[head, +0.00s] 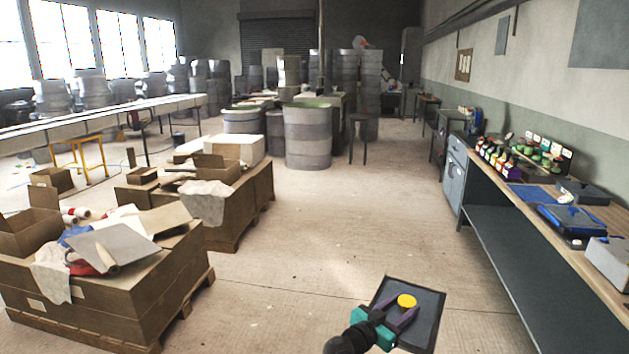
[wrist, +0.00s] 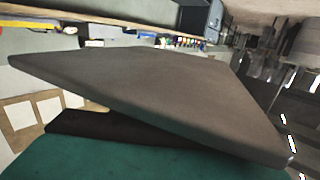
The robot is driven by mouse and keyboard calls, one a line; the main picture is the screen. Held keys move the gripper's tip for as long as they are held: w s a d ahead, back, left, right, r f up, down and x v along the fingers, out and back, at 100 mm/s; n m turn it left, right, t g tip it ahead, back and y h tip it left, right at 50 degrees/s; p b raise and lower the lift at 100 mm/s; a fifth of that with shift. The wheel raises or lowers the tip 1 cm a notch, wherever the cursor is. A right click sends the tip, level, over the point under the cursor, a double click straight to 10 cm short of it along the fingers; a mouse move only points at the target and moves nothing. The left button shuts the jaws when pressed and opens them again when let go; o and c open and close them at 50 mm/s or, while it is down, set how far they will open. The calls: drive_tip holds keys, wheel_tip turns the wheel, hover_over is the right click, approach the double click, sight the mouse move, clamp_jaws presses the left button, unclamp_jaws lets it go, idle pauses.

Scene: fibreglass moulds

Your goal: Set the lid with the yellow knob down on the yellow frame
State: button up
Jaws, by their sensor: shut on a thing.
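A dark, flat square lid (head: 420,322) with a round yellow knob (head: 407,300) is at the bottom of the head view, above the floor and left of the workbench. My gripper (head: 401,309) is shut on the knob, its purple fingers on either side. In the wrist view the lid (wrist: 165,85) fills the middle as a tilted dark slab and hides much behind it. I cannot make out the yellow frame in the head view. A yellow strip (wrist: 14,26) shows at the wrist view's upper left; I cannot tell whether it is the frame.
A workbench (head: 575,255) runs along the right, with a blue mat (head: 536,195), a blue-and-black case (head: 570,221), a grey box (head: 608,258) and several bottles at its far end. Cardboard boxes on pallets (head: 110,290) stand at left. The middle floor is clear.

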drive_tip(key=shift+n+t+y, duration=0.4)
drive_tip(key=shift+n, duration=0.1)
drive_tip(key=a, duration=0.5)
drive_tip(key=s+a, duration=0.1)
drive_tip(key=a, duration=0.2)
drive_tip(key=shift+a+r, duration=0.1)
drive_tip(key=shift+a, duration=0.15)
drive_tip(key=shift+s+a, duration=0.25)
drive_tip(key=shift+s, duration=0.05)
drive_tip(key=shift+s+d+m+g+h, duration=0.6)
drive_tip(key=shift+s+d, duration=0.15)
drive_tip(key=shift+d, duration=0.1)
